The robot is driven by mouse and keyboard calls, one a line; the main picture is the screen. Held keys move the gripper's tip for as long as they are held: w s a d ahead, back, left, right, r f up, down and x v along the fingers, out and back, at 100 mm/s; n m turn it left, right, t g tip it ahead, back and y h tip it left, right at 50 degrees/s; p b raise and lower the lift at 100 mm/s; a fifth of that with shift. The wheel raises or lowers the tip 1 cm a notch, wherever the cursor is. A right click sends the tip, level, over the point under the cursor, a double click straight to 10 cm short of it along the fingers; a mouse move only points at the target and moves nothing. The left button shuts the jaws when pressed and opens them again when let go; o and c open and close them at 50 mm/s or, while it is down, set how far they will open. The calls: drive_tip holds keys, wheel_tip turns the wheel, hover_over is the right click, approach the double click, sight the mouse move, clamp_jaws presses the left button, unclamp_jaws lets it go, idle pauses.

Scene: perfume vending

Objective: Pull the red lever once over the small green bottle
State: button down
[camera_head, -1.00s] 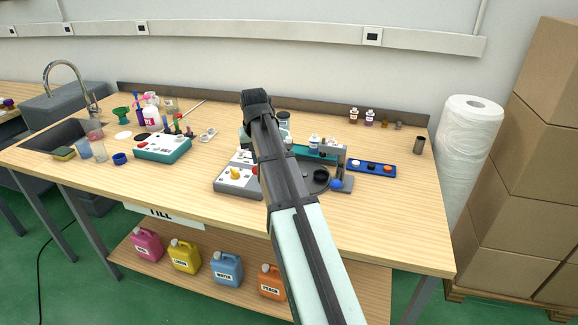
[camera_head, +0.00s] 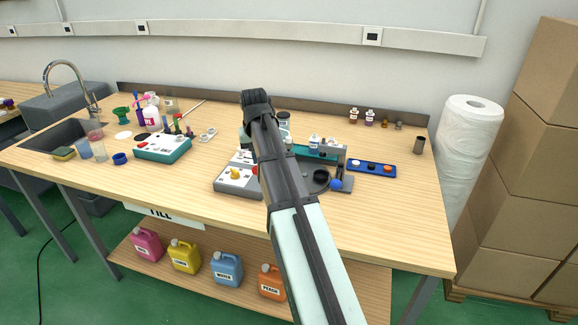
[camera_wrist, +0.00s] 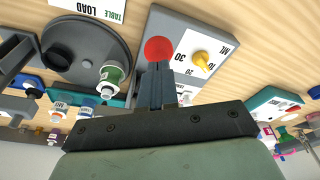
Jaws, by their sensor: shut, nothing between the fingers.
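The red lever's round knob (camera_wrist: 158,50) shows in the wrist view, just beyond my fingertips. A sliver of red also shows beside my arm in the head view (camera_head: 255,170). My gripper (camera_wrist: 157,68) is shut and empty, its tips at the near edge of the red knob; I cannot tell whether they touch. The small green bottle (camera_wrist: 112,76) stands on the dark round table (camera_wrist: 88,50), left of my fingers in the wrist view. In the head view my arm hides the bottle and most of the lever.
A grey dispenser panel carries a yellow dial (camera_wrist: 201,58) beside the red knob. A blue tray of caps (camera_head: 371,168) lies right of the machine. A teal box (camera_head: 163,148) and several bottles stand left. The bench's right front is clear.

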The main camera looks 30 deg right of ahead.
drive_tip(key=shift+f, duration=0.15)
drive_tip(key=shift+f, duration=2.95)
drive_tip(key=shift+r, duration=4.6)
